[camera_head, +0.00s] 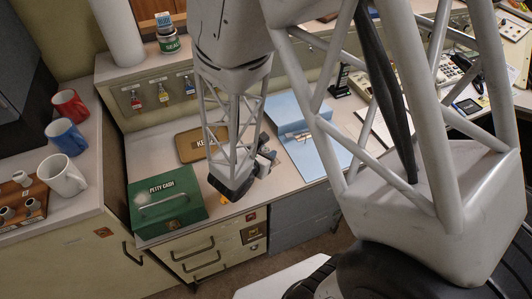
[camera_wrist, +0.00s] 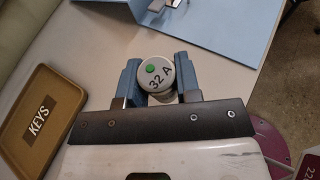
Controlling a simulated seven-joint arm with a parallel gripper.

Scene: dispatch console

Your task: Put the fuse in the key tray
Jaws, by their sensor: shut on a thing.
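My gripper (camera_wrist: 158,85) is shut on the fuse (camera_wrist: 157,72), a pale round-ended piece marked "32 A" with a green dot, held between the two blue-grey fingers. In the head view my gripper (camera_head: 264,160) is over the desk, between the key tray and the blue folder; the fuse is too small to make out there. The key tray (camera_head: 186,151) is a shallow brown tray with a lighter rim, labelled "KEYS", partly hidden by my arm. It also shows at the left of the wrist view (camera_wrist: 30,152), apart from my gripper.
A green petty cash box (camera_head: 168,206) stands in front of the key tray, at the desk's front edge. A light blue folder (camera_head: 302,128) lies to the right. Red, blue and white mugs (camera_head: 64,174) stand on the left counter. A phone (camera_head: 449,72) is at the far right.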

